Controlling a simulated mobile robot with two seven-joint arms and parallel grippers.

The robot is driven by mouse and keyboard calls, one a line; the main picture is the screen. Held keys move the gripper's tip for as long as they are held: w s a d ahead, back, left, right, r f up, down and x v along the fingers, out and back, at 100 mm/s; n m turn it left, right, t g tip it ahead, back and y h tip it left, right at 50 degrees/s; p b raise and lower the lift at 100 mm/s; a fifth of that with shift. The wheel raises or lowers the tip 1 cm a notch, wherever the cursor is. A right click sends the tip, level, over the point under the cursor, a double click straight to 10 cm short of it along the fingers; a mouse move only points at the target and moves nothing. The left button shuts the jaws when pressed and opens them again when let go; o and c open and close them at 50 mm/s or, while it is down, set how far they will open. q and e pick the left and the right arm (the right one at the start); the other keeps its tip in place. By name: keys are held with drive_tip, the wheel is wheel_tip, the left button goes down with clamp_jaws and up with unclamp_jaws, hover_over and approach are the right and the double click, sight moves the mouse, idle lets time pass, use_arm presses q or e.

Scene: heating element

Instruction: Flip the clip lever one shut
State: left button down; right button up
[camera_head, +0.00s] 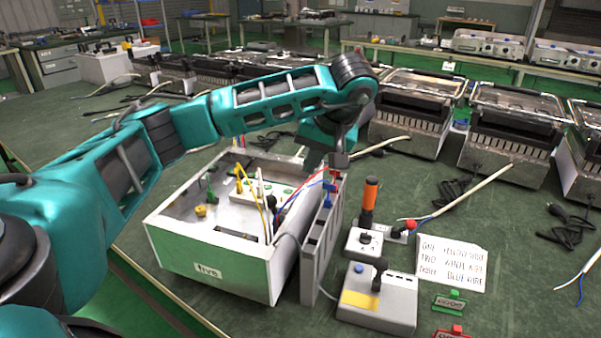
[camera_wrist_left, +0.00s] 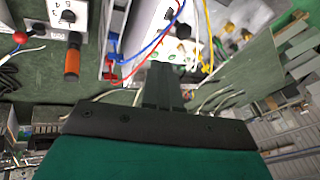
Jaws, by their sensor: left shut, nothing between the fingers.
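My left gripper (camera_head: 338,162) points down at the back right corner of the white box marked "five" (camera_head: 207,272). In the left wrist view its fingers (camera_wrist_left: 163,72) are together with nothing between them, their tips near a white panel with dark holes (camera_wrist_left: 180,50). Red and blue wires run close beside the tips. A red clip-like part (camera_wrist_left: 111,76) and a blue one (camera_wrist_left: 113,43) sit on the grey edge left of the fingers. I cannot tell which part is clip lever one, or whether the tips touch anything. My right gripper is not in view.
A grey slotted holder (camera_head: 318,250) stands along the box's right side. An orange-handled tool (camera_head: 369,203), a small switch box (camera_head: 363,243) and a grey tester (camera_head: 377,302) stand right of it. A handwritten sign (camera_head: 450,262) lies further right. Several grills stand behind.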

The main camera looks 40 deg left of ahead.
use_arm(q)
drive_tip(key=b, duration=0.1)
hover_over(271, 207)
drive_tip(key=w+d, duration=0.4)
drive_tip(key=d, duration=0.1)
wheel_tip(271, 207, down, 8)
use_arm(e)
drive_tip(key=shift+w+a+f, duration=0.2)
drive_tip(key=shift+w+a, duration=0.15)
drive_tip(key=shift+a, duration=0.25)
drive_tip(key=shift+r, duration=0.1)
use_arm(q)
drive_tip(key=a, duration=0.1)
drive_tip(key=s+a+f, duration=0.1)
drive_tip(key=s+a, duration=0.1)
drive_tip(key=shift+a+f, duration=0.1)
drive_tip(key=shift+f, duration=0.3)
drive_tip(key=shift+w, duration=0.1)
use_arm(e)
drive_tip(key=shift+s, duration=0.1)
